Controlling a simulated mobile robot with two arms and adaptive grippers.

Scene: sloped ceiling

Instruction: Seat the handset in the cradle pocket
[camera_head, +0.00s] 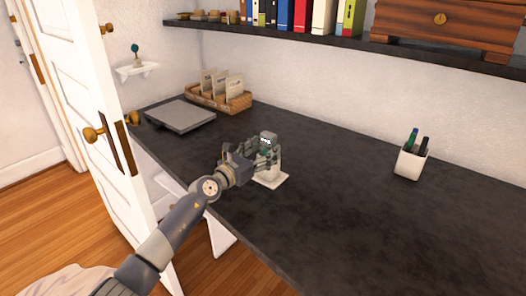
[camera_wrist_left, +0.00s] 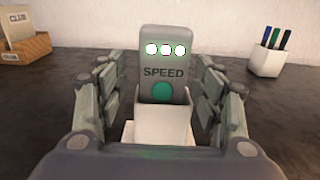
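The grey handset (camera_head: 268,136) stands upright on the dark desk, in the white cradle (camera_head: 271,180). In the left wrist view the handset (camera_wrist_left: 164,72) shows its face with three white lights, the word SPEED and a green button. Its lower end goes down behind the front wall of the cradle pocket (camera_wrist_left: 163,134); how deep it sits is hidden. My left gripper (camera_head: 266,155) is around the handset, one finger on each side. In the left wrist view the fingers of the left gripper (camera_wrist_left: 163,92) are spread, with gaps beside the handset. My right gripper is not in view.
A white pen cup (camera_head: 411,163) stands at the right. A flat grey device (camera_head: 180,116) and a wooden tray of cards (camera_head: 220,96) are at the back left. A shelf (camera_head: 330,40) hangs above. The desk (camera_head: 370,225) is clear at the right front.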

